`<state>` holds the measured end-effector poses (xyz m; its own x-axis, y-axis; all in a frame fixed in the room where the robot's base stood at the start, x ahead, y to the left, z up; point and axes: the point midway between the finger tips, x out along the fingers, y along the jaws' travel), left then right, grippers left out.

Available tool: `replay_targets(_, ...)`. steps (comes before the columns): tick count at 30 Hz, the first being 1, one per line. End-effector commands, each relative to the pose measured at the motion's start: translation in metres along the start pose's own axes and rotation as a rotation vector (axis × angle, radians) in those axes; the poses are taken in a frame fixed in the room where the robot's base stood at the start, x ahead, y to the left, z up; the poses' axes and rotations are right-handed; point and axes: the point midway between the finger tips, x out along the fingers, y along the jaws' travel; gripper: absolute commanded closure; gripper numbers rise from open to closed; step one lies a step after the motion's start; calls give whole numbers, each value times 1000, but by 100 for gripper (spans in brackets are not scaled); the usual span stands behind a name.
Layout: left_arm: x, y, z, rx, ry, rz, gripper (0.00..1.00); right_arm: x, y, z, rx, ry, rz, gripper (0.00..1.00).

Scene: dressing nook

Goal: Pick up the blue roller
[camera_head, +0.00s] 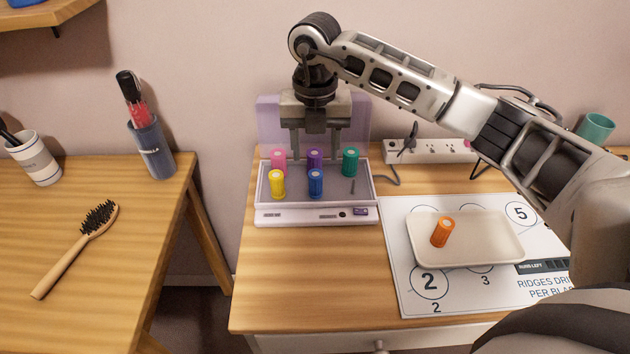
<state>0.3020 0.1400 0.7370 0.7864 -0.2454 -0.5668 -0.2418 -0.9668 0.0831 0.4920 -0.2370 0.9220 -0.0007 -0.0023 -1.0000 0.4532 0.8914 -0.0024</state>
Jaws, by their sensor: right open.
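The blue roller (316,184) stands upright in the front row of the roller case (315,216), right of a yellow roller (278,185). Pink (279,160), purple (314,159) and green (351,162) rollers stand in the row behind. My right gripper (315,154) points down over the case with its fingers spread and nothing between them that I can see it holding. Its fingertips are near the back row, behind the blue roller. Whether they touch any roller cannot be told. My left gripper is out of view.
A bare metal peg (353,187) stands front right in the case. A power strip (432,150) lies behind. A hairbrush (86,232) lies on the left table.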

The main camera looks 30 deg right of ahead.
Motion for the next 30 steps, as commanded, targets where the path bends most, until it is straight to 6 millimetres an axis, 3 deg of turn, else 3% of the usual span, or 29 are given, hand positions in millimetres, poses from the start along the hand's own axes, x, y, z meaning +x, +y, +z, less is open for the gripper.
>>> replay_targets(3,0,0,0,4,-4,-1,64,21,0,-1,-1,3,-1,49)
replay_targets(11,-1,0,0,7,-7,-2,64,40,0,-2,-2,2,1,49)
replay_targets(20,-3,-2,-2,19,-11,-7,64,81,-1,-8,-3,2,2,49)
replay_targets(29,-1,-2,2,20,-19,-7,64,87,-1,-7,-4,0,3,49)
replay_targets(30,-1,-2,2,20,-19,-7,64,87,-1,-7,-3,0,3,57)
